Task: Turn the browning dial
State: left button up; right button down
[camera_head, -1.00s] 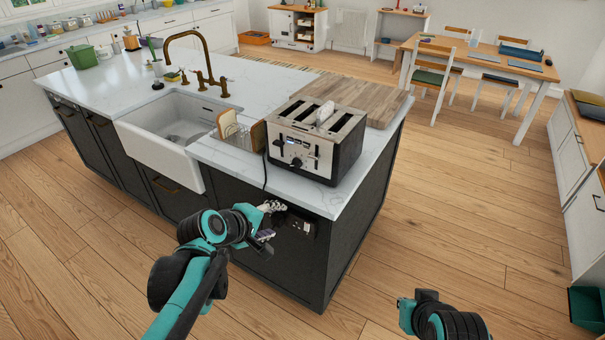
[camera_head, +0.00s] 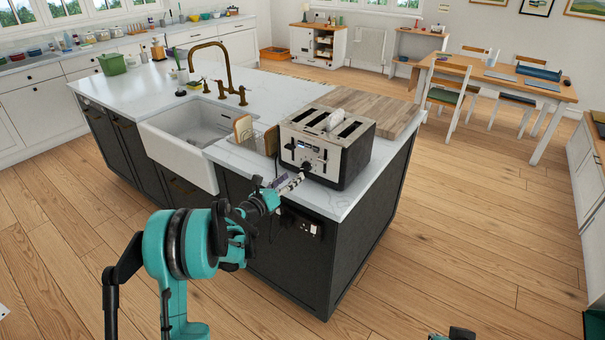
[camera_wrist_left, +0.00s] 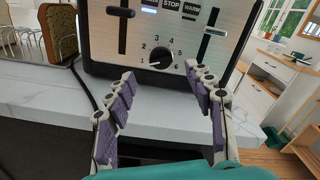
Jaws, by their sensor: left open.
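The silver and black toaster (camera_head: 328,145) stands on the island's white countertop near its front right corner. In the left wrist view its front face shows the black browning dial (camera_wrist_left: 161,57), ringed by numbers, with a lever on each side and buttons above. My left gripper (camera_head: 297,180) is raised at the toaster's front. In the left wrist view my left gripper (camera_wrist_left: 160,85) is open, its purple-padded fingers spread on either side below the dial, with nothing between them. Whether the fingertips touch the toaster face I cannot tell. Only a small dark part of my right arm shows at the bottom edge.
A wire rack with bread (camera_head: 247,131) stands left of the toaster. A wooden board (camera_head: 370,105) lies behind it. A dark cord (camera_wrist_left: 84,80) runs down beside the toaster. The sink (camera_head: 187,140) is further left. The floor right of the island is clear.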

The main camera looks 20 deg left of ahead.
aim_at(304, 168)
pick_arm(q)
jog(key=b+x, duration=0.1)
jog(key=x, duration=0.5)
jog(key=shift+s, duration=0.1)
jog(key=c, duration=1.2)
